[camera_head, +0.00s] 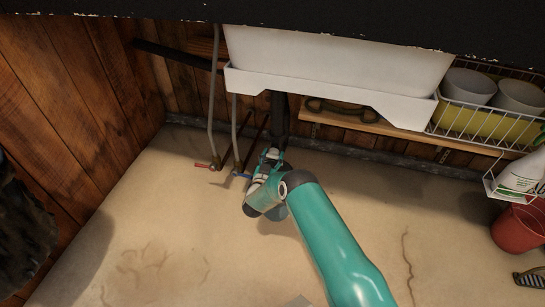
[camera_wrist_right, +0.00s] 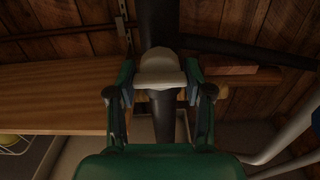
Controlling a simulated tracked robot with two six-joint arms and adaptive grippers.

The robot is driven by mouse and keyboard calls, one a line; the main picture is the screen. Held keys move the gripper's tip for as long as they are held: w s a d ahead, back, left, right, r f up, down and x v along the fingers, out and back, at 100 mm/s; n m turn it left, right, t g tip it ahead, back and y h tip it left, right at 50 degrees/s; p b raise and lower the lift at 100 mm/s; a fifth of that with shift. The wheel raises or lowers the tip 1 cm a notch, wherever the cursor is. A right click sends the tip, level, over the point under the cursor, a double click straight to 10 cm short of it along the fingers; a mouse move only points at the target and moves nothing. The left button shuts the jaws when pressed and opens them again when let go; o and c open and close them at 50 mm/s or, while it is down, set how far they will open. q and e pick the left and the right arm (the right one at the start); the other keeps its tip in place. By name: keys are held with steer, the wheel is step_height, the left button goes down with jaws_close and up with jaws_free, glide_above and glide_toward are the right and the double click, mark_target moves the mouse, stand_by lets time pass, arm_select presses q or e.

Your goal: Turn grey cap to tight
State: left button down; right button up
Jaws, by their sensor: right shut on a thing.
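The grey cap (camera_wrist_right: 160,70) shows in the right wrist view as a pale, rounded piece on a black vertical drain pipe (camera_wrist_right: 160,22). My right gripper (camera_wrist_right: 160,80) is shut on it, with one finger on each side. In the head view my right gripper (camera_head: 270,157) is under the white sink, at the lower part of the black pipe (camera_head: 279,115). There the fingers largely hide the cap. I cannot tell from the picture how tight the cap is. My left gripper is not in view.
The white sink (camera_head: 335,60) hangs just above. Left of my gripper, grey hoses (camera_head: 213,100) run down to a red-handled valve (camera_head: 204,165) and a blue-handled valve (camera_head: 241,174). A wooden shelf (camera_head: 385,127) and wire basket are at right. The floor in front is clear.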

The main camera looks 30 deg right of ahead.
steer(key=shift+a+f, duration=0.15)
steer(key=shift+a, duration=0.05)
steer(key=o, duration=0.9)
steer(key=shift+o, duration=1.4)
steer(key=shift+d, duration=0.1)
steer(key=v, duration=1.2)
